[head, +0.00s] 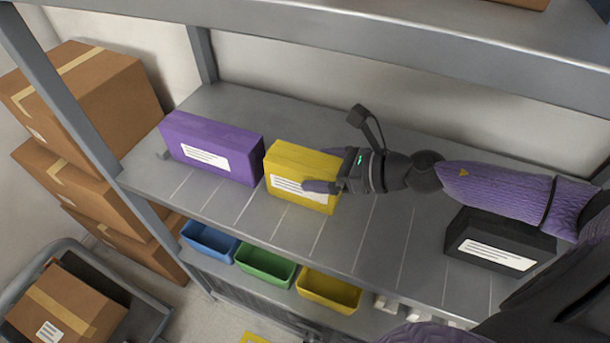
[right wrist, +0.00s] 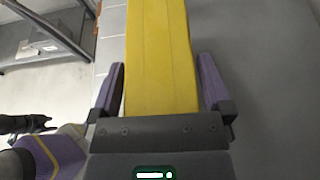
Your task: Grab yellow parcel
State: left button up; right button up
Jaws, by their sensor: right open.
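The yellow parcel (head: 296,165) stands on the grey shelf, with a white label on its front. In the right wrist view the yellow parcel (right wrist: 158,50) runs away from me between my fingers. My right gripper (head: 332,176) reaches in from the right at the parcel's right end. Its two purple fingers (right wrist: 158,88) are open, one on each side of the parcel. The left finger looks close to the parcel; a small gap shows at the right finger. I cannot tell whether either touches. My left gripper is not in the head view.
A purple parcel (head: 211,148) stands just left of the yellow one. A black parcel (head: 497,246) is at the right under my arm. Blue (head: 210,240), green (head: 264,266) and yellow (head: 329,290) bins sit on the shelf below. A metal post (head: 62,90) stands at the left.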

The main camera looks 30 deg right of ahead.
jog(key=c, duration=1.3)
